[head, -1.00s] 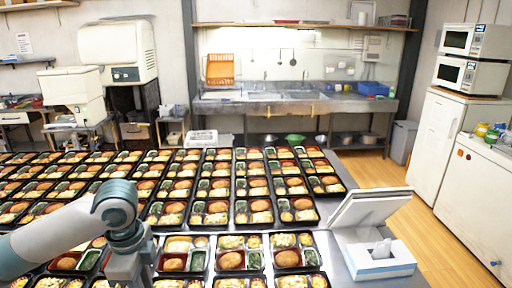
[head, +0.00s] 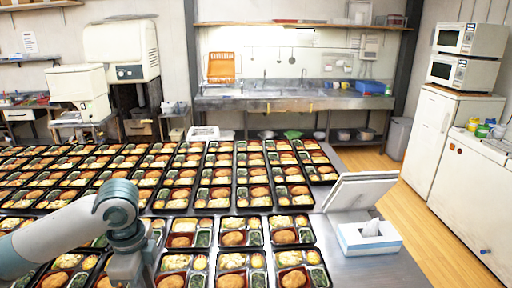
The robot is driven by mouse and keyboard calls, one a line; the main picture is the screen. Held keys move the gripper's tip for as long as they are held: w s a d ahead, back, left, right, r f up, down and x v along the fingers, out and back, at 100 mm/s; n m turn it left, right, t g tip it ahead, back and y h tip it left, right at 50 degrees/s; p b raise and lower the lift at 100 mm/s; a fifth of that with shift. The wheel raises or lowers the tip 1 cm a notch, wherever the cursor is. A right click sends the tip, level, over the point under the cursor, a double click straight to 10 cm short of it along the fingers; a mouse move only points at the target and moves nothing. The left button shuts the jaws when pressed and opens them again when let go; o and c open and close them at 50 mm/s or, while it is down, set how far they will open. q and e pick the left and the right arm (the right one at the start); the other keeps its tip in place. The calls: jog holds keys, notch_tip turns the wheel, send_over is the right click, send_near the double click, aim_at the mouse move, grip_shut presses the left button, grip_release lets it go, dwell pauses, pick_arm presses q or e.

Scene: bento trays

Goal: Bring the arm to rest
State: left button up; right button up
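My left arm (head: 95,222) comes in from the left over the bento trays, bent at a teal joint. Its lower link points down to the bottom edge of the head view, and the gripper itself is cut off below the picture. My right arm and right gripper do not show. Rows of filled black bento trays (head: 236,196) cover most of the steel table below and beyond the arm.
A white tissue box (head: 369,239) and an open white lidded box (head: 357,192) stand at the table's right side. A bare strip of table (head: 400,268) lies at the front right. A sink counter (head: 290,101), fridge (head: 428,140) and microwaves (head: 462,73) stand beyond.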

pick_arm(q)
jog(key=s+d+f+n+t+h, duration=0.1)
jog(key=s+d+f+n+h, duration=0.2)
jog(key=d+f, duration=0.5)
jog(key=s+d+f+n+t+h, duration=0.1)
jog(key=s+d+f+n+t, duration=0.15)
jog(key=s+d+f, duration=0.45)
jog(key=s+a+f+n+y, duration=0.4)
jog(key=s+a+f+n, duration=0.65)
jog(key=s+a, duration=0.3)
notch_tip(320, 180, down, 32)
jog(key=s+g+b, duration=0.1)
jog(key=b, duration=0.4)
jog(key=s+a+f+g+b, duration=0.1)
jog(key=s+f+b, duration=0.1)
jog(key=s+f, duration=0.7)
jog(key=s+a+f+m+b, duration=0.1)
jog(key=s+a+f+b, duration=0.1)
jog(key=s+f, duration=0.7)
notch_tip(320, 180, down, 7)
jog(key=shift+s+r+g+b, duration=0.2)
jog(key=shift+s+g+b, duration=0.2)
jog(key=shift+b, duration=0.1)
